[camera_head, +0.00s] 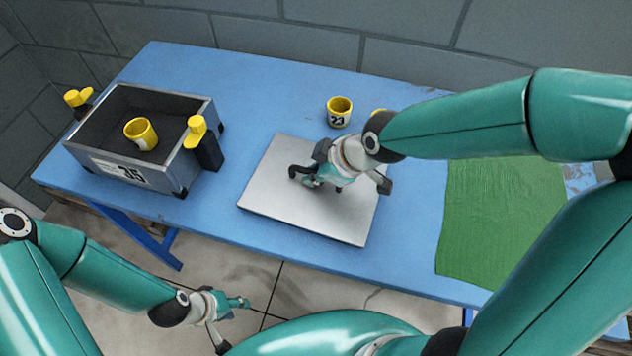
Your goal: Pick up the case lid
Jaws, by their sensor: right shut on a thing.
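The case lid (290,208) is a flat, pale silver-grey plate at the middle of the blue table, close to its front edge. My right gripper (325,181) is over the middle of the lid and shut on it. The part that it grips is hidden under the fingers. I cannot tell whether the lid rests on the table or hangs just above it. The open grey case (185,178), marked 35, stands at the table's left end. My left gripper (236,322) is open and empty, low in front of the table, over the floor.
A yellow cup (140,134) is inside the case, and yellow-topped black latches (205,146) stand at its sides. Another yellow cup (338,113) stands behind the lid, and a yellow thing (378,112) is partly hidden by my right arm. A green mat (502,220) lies on the right.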

